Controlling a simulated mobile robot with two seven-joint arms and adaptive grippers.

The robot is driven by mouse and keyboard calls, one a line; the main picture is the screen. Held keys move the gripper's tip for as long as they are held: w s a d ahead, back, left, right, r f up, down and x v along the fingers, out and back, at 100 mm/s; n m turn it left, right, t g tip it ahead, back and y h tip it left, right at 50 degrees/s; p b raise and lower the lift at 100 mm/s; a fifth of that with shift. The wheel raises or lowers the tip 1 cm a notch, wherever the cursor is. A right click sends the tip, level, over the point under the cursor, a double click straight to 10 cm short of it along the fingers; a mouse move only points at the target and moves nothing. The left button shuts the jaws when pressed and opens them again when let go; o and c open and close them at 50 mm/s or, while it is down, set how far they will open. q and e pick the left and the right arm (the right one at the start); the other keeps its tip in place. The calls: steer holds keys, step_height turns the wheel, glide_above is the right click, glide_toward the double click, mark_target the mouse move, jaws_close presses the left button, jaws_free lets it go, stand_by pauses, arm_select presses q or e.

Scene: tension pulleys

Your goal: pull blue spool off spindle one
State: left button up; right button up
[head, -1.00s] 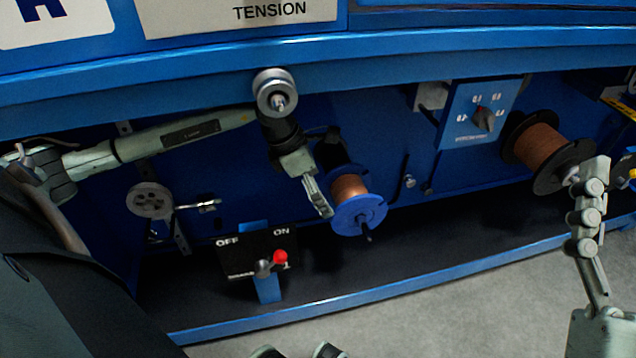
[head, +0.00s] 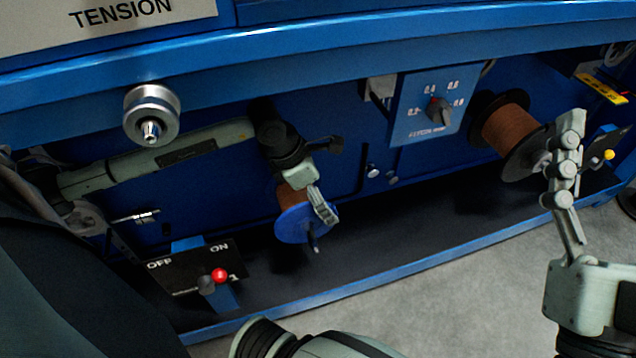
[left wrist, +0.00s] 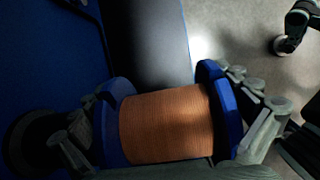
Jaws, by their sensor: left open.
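The blue spool (head: 300,224) has blue end flanges and copper-coloured wire. It sits on a spindle (head: 316,246) whose dark tip sticks out of its front flange. My left gripper (head: 322,206) is at the spool's front flange in the head view. In the left wrist view the spool (left wrist: 168,125) lies between the open left fingers, one beyond each flange. I cannot tell whether either finger touches it. My right gripper (head: 566,160) is raised at the right, in front of the black spool; the gap between its fingers does not show clearly.
A black-flanged spool of copper wire (head: 508,134) is at the right. A dial panel (head: 430,106) is left of it. An OFF/ON switch with a red knob (head: 219,275) is at lower left. Grey floor (head: 460,290) is clear in front.

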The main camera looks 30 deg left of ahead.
arm_select(q)
steer(key=shift+d+f, duration=0.1)
steer(key=shift+f, duration=0.15)
steer(key=shift+c, duration=0.5)
steer(key=c, duration=1.4)
steer(key=shift+r, duration=0.1)
steer(key=shift+c, duration=0.2)
